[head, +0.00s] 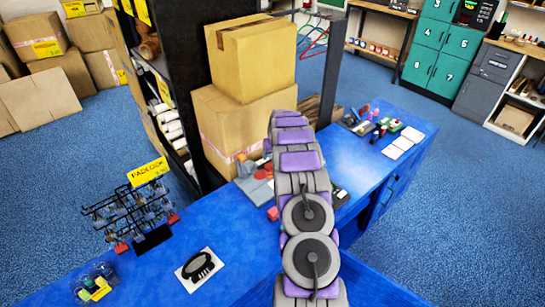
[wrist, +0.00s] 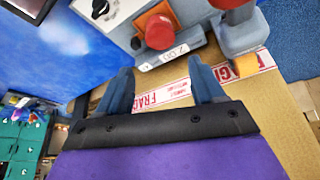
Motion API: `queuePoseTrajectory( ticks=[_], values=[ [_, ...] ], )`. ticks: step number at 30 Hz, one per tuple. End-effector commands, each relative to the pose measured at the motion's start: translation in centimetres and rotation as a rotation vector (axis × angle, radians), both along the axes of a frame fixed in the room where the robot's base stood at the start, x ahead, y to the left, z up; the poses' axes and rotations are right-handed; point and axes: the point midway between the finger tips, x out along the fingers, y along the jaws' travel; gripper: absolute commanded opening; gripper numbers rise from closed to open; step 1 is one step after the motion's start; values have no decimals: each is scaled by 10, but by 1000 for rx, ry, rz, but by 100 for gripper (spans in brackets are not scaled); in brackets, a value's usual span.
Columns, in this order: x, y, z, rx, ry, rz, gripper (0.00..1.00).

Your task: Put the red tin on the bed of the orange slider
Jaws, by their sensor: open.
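In the wrist view my gripper (wrist: 161,68) has its two blue-grey fingers spread wide, with nothing between them. Just beyond the fingertips is a round red piece (wrist: 160,32), which may be the red tin. It is at an orange part (wrist: 153,14) of a grey device (wrist: 180,50) with a "2.00" label; whether this is the orange slider I cannot tell. A second red piece (wrist: 229,3) is cut by the top edge. In the head view my arm hides the gripper; small red pieces (head: 261,191) show on the blue counter left of it.
Carton board with red-and-white tape (wrist: 165,96) lies close behind my fingers. A padlock rack (head: 130,210) stands at left. Small goods (head: 372,127) and white cards (head: 404,141) lie at right.

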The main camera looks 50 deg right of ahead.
Motion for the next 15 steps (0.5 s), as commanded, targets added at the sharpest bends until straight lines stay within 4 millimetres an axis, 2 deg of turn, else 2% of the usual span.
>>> queuePoseTrajectory(
  ticks=[6,9,11,15],
  values=[
    [-1,1,4,1,0,0,68],
    [1,8,10,2,5,7,68],
    [3,18,19,4,13,17,68],
    [5,62,57,16,44,50,68]
  ],
)
